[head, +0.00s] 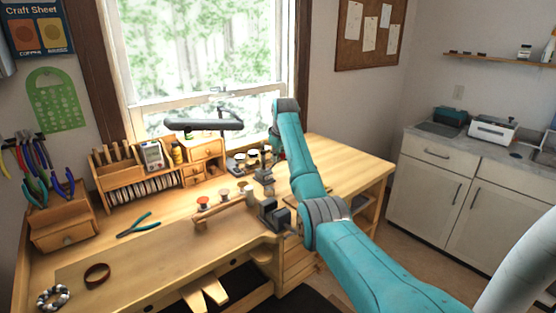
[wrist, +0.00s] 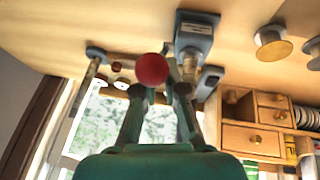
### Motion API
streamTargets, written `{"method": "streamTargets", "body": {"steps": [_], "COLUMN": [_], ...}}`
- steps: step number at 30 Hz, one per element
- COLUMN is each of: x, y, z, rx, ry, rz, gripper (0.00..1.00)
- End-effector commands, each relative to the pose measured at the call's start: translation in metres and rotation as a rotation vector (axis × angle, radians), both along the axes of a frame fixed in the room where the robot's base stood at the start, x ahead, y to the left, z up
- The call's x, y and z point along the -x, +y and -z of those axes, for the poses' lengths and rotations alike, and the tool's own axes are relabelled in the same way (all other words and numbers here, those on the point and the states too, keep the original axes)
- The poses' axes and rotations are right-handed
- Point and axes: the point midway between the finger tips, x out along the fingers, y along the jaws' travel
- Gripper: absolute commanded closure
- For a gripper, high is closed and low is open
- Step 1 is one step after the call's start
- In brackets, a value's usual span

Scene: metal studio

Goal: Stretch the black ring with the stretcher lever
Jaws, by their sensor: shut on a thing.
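In the wrist view my gripper (wrist: 161,88) is shut on a red ball knob (wrist: 152,69), which sits between the two fingertips. I take the knob to be the end of the stretcher lever; its shaft is hidden behind it. A grey metal device (wrist: 195,38), probably the stretcher, stands on the bench just beyond the knob. In the head view my arm hides the gripper and the knob. I cannot make out a black ring on the device in either view.
On the wooden bench (head: 150,255) lie a dark brown band (head: 97,274), a beaded bracelet (head: 53,297) and teal-handled pliers (head: 139,225). A lamp (head: 204,124) overhangs the back. Small wooden drawers (wrist: 254,139) are close to the gripper.

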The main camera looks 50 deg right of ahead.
Motion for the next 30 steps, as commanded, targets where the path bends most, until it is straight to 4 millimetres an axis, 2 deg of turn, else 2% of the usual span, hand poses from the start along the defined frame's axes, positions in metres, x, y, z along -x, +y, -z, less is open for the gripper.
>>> {"method": "streamTargets", "body": {"steps": [5,8,9,10,22,26,30], "x": [-0.001,-0.001,-0.001,-0.001,0.000,0.006,0.015], "y": [-0.005,-0.005,-0.005,-0.004,-0.001,0.003,0.009], "z": [-0.005,-0.004,-0.003,-0.003,-0.007,-0.022,-0.048], "rx": [0.008,0.007,0.006,0.005,0.002,0.005,0.006], "ry": [-0.005,-0.004,-0.003,-0.003,0.000,-0.003,-0.004], "rz": [0.005,0.005,0.005,0.004,0.003,0.003,0.003], "gripper": [1.00,0.80,0.70,0.66,0.66,0.66,0.66]}}
